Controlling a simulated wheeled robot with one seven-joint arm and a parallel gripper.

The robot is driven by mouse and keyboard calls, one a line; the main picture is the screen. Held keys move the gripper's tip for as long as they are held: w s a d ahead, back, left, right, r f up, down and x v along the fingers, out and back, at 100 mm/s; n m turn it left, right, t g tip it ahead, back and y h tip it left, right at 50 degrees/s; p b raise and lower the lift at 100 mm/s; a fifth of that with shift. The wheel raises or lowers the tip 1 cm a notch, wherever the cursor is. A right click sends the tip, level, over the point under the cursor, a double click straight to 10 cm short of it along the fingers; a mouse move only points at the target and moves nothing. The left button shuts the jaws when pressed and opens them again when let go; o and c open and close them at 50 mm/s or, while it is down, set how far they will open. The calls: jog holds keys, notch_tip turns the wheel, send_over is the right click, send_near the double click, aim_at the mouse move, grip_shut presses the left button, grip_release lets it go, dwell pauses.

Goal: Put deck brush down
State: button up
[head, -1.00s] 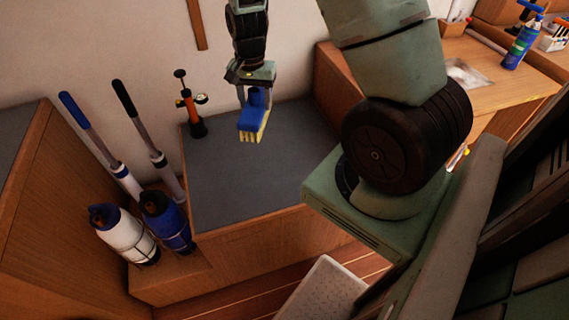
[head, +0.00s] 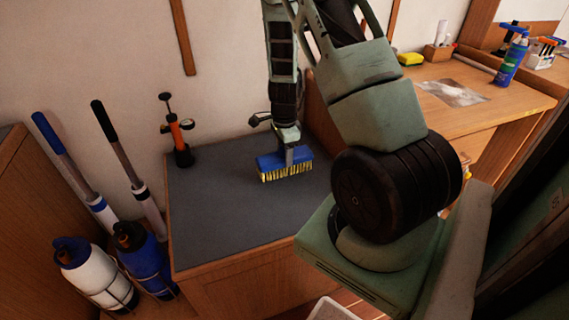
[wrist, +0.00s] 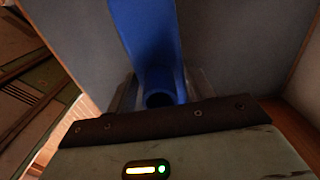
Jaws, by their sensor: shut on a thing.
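The deck brush (head: 272,163) has a blue block with yellow bristles pointing down. My gripper (head: 290,153) is shut on it from above, over the grey-topped bench (head: 215,215). The bristles are at or just above the grey surface; I cannot tell whether they touch. In the wrist view the blue brush (wrist: 150,45) sits between the fingers of my gripper (wrist: 160,95), with the grey top behind it.
An orange and black hand pump (head: 178,135) stands on the bench's back left. Two bottles, white (head: 90,270) and blue (head: 143,258), and two poles (head: 128,165) stand left of the bench. A wooden counter (head: 520,100) is at the right. The bench's front and left are clear.

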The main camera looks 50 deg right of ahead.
jog(key=shift+f, duration=1.75)
jog(key=shift+f, duration=0.1)
jog(key=shift+f+b, duration=0.15)
jog(key=shift+b, duration=0.2)
jog(key=o, duration=1.3)
jog(key=shift+c, duration=0.2)
notch_tip(320, 180, up, 13)
jog(key=shift+f+p, duration=0.2)
jog(key=shift+p, duration=0.8)
